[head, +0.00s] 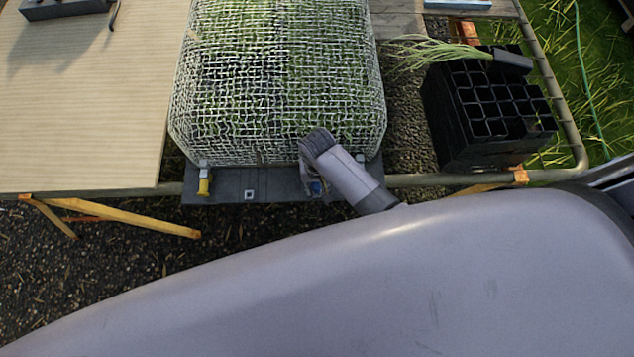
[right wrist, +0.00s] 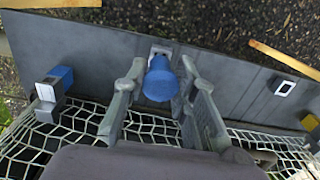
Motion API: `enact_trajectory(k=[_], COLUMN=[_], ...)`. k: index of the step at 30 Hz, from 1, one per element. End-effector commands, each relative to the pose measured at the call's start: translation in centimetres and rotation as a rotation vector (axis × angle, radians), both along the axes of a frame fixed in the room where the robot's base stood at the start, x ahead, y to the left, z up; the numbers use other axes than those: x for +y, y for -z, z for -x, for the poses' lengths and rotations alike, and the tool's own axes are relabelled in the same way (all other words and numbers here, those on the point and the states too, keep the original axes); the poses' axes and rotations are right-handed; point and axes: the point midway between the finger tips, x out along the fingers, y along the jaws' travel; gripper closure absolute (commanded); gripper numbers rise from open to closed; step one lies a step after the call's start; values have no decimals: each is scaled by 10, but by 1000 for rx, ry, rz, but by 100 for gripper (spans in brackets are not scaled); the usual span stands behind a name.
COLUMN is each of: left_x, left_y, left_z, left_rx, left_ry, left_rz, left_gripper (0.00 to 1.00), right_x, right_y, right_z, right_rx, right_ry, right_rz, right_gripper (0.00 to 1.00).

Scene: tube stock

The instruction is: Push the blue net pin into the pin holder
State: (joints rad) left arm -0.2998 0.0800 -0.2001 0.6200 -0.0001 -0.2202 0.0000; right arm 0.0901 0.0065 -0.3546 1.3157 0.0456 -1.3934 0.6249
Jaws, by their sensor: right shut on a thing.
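The blue net pin (right wrist: 161,80) has a round blue head and sits between the two fingers of my right gripper (right wrist: 163,96) in the right wrist view. My right gripper is shut on it. A pale square pin holder (right wrist: 160,49) on the grey plate lies directly behind the pin's far end; how deep the pin sits in it I cannot tell. In the head view my right gripper (head: 314,180) is at the plate's edge below the net, with only a bit of blue showing. My left gripper is not in view.
The grey plate (head: 225,190) carries an empty square holder (head: 249,195), a yellow pin (head: 204,186) and, in the wrist view, another blue-topped piece (right wrist: 60,79). White net (head: 280,80) covers green plants behind. A black cell tray (head: 450,125) stands right; a ribbed board (head: 85,110) lies left.

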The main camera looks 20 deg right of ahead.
Motion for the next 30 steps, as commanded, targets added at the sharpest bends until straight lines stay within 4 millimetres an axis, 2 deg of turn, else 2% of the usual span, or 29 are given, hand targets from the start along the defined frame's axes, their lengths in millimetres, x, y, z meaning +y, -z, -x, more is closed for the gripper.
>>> enact_trajectory(k=[11,12,22,28,30], left_x=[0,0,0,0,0], left_y=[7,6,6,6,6], left_z=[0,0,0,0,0], left_rx=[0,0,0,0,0], left_ry=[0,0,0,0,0], left_rz=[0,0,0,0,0], left_gripper=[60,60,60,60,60], right_x=[0,0,0,0,0], right_y=[10,10,9,9,10], right_z=[0,0,0,0,0], right_rx=[0,-1,0,0,0], right_ry=[0,0,0,0,0], right_rz=[0,0,0,0,0], right_gripper=[95,73,51,51,48])
